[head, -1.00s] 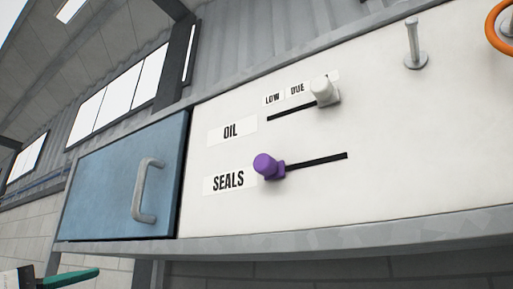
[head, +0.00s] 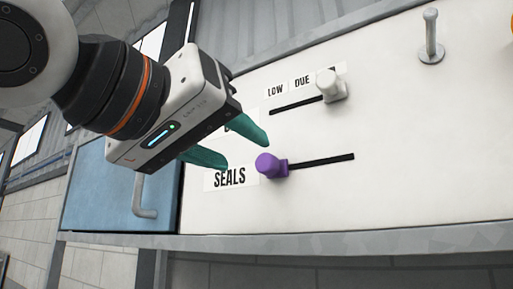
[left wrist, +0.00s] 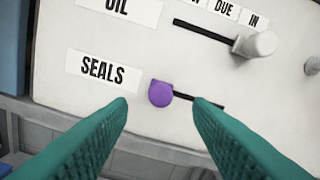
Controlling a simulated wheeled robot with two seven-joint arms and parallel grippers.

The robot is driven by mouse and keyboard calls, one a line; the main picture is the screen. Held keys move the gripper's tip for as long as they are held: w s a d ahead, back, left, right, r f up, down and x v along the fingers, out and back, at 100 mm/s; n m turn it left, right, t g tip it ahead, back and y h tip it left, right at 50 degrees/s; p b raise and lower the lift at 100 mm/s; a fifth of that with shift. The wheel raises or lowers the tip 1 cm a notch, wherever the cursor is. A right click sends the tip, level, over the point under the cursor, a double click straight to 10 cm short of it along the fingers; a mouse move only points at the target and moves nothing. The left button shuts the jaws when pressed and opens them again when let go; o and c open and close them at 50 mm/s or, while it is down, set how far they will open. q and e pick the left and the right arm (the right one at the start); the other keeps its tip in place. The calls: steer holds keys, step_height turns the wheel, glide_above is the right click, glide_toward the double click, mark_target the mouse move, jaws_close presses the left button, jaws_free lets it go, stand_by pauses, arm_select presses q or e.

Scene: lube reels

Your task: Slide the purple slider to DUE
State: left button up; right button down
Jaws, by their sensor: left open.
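The purple slider (head: 270,166) sits at the left end of its dark slot (head: 325,161) in the SEALS row of the white panel. It also shows in the left wrist view (left wrist: 160,93), between and beyond my fingertips. My left gripper (head: 247,147) is open, with teal fingers pointing at the panel, just left of and above the purple knob in the head view; it holds nothing. My right gripper is not in view.
A white slider (head: 331,86) sits toward the right end of the upper slot. A metal peg (head: 431,38) sticks out at the upper right. A blue door (head: 95,190) with a grey handle (head: 144,200) is at left. The panel right of the purple slot is clear.

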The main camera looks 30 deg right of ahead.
mark_target(262, 160)
arm_select(q)
steer(key=p+x, duration=0.1)
steer(key=x, duration=0.3)
steer(key=shift+d+r, duration=0.15)
steer(key=shift+d, duration=0.2)
steer(key=shift+w+d+p, duration=0.3)
steer(key=shift+w+d, duration=0.05)
steer(key=shift+d, duration=0.2)
steer(key=shift+c, duration=0.6)
jaws_close()
